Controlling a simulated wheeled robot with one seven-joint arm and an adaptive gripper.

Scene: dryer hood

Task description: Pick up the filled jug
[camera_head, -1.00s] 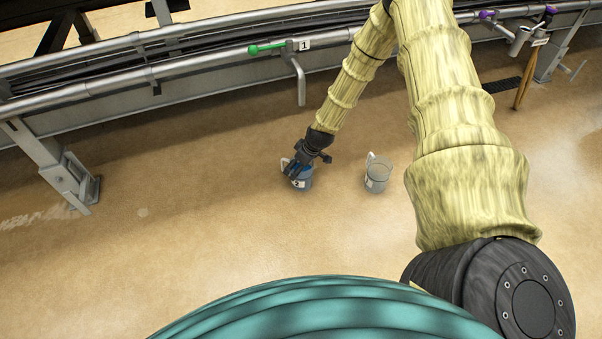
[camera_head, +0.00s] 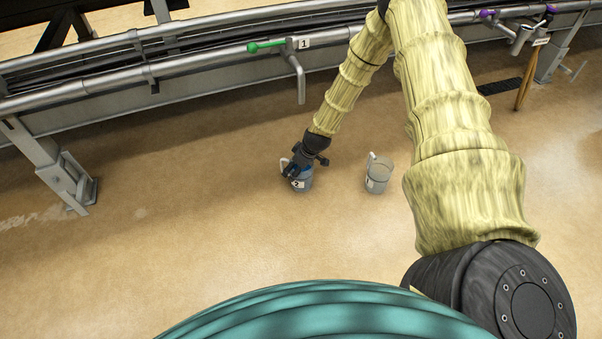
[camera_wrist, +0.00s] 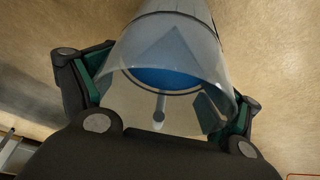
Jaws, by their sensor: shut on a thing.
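A clear jug with a label reading 2 (camera_head: 301,185) stands upright on the tan floor, with blue liquid in it. In the wrist view the jug (camera_wrist: 175,45) fills the middle, and the blue liquid shows inside it. My gripper (camera_head: 297,172) comes down from above at its rim. In the wrist view its fingers lie on both sides of the jug wall, and it is shut on the jug. The jug's handle shows at its left in the head view. I cannot tell whether the base is off the floor.
A second clear jug (camera_head: 378,176) with a handle stands to the right. A pipe with a green-handled valve (camera_head: 266,47) and a down-turned spout (camera_head: 299,82) runs behind. A metal support leg (camera_head: 62,175) stands at left. A wooden-handled tool (camera_head: 525,82) leans at the back right. The floor in front is clear.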

